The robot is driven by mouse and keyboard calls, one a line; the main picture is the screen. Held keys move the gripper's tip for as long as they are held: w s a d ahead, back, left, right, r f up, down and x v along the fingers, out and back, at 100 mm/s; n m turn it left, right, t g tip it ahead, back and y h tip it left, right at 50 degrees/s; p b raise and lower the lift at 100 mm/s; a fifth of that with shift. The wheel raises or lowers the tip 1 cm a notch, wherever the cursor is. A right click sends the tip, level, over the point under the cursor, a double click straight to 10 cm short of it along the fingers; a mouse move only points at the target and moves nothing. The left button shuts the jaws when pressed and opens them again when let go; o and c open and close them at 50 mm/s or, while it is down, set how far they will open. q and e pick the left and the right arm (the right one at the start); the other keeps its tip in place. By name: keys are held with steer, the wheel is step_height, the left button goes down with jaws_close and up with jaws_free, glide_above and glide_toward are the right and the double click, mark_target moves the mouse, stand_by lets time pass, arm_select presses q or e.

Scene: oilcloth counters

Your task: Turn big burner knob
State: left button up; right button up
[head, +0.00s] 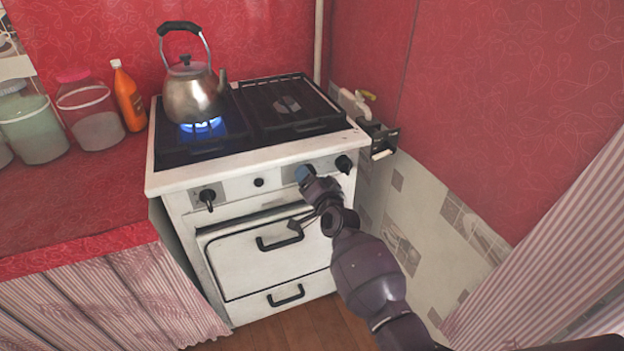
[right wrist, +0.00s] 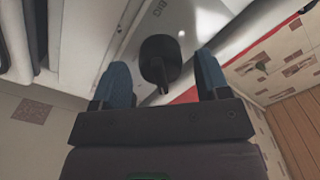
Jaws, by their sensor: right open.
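The big burner knob (right wrist: 160,62) is black, with the printed letters "BIG" beside it in the right wrist view. It stands between the two blue fingertips of my right gripper (right wrist: 164,72), with a gap visible on each side. In the head view my right gripper (head: 304,174) is at the stove's front panel and hides the knob behind it. The gripper is open. Other black knobs on the white stove (head: 170,180) are at the left (head: 207,198) and right (head: 344,163) of the panel. My left gripper is not in view.
A metal kettle (head: 194,97) sits over a lit blue flame (head: 203,126) on the left burner. Below the panel are the oven door handle (head: 280,237) and drawer handle (head: 287,295). Jars and an orange bottle (head: 128,98) stand on the red counter at left. A tiled wall is close at right.

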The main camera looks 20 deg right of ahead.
steer(key=s+p, duration=0.2)
steer(key=s, duration=0.8)
steer(key=shift+s+d, duration=0.2)
steer(key=shift+s, duration=0.2)
stand_by(0.6)
stand_by(0.9)
